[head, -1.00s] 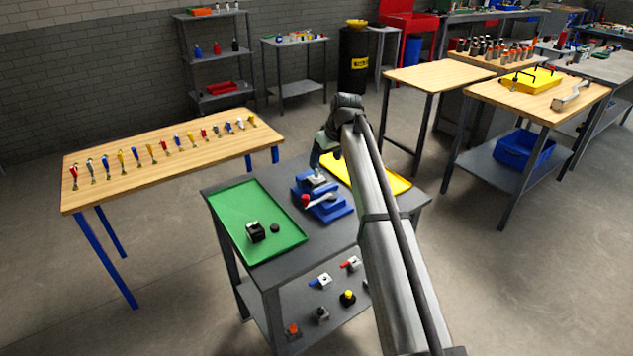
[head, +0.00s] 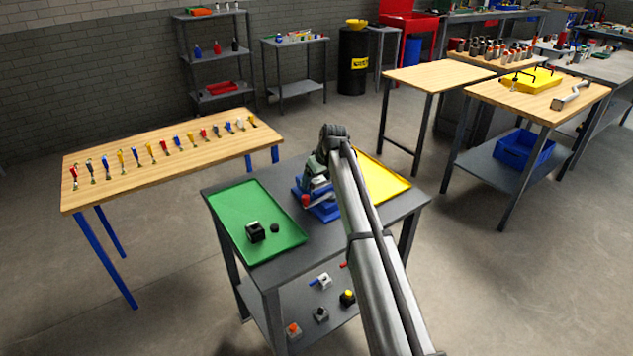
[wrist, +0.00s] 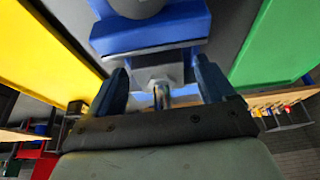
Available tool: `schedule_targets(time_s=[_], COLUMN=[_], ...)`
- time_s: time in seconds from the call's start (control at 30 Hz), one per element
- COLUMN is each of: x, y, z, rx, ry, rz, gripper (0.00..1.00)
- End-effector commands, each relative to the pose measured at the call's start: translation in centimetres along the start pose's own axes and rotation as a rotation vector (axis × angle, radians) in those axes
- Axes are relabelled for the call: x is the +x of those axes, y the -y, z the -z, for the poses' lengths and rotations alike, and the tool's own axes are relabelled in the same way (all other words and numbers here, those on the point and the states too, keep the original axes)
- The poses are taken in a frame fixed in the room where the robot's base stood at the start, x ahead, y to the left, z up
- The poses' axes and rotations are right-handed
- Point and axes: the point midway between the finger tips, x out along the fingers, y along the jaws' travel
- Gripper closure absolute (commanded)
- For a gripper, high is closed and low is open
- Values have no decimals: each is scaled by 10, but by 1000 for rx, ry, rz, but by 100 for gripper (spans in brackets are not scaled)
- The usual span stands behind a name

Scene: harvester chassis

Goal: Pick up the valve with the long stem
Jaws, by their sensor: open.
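A blue fixture (head: 326,213) stands on the grey cart between two trays. In the wrist view the blue fixture (wrist: 150,38) holds a grey metal block (wrist: 157,74) with a shiny stem (wrist: 162,97) projecting from it towards my gripper; this looks like the valve with the long stem. My gripper (wrist: 160,72) is open, with one finger on each side of the block and stem. Gaps show on both sides, so it is not closed on them. In the head view my arm and gripper (head: 314,180) hide most of the valve. A red-knobbed lever (head: 306,200) shows at the fixture's left.
A green tray (head: 233,205) holds a black block (head: 255,232) and a small black disc (head: 275,228). A yellow tray (head: 385,182) lies right of the fixture. Several valves sit on the cart's lower shelf (head: 262,298). A wooden table (head: 110,193) with several coloured-handled tools stands left.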

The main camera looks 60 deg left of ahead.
Motion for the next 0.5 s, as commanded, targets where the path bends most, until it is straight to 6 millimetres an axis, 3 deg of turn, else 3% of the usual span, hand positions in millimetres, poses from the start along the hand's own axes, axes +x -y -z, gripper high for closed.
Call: schedule_targets(time_s=[0.2,0.5], x=[0,0], y=[0,0], z=[0,0], rx=[0,0], ry=[0,0], rz=[0,0], gripper=[19,48])
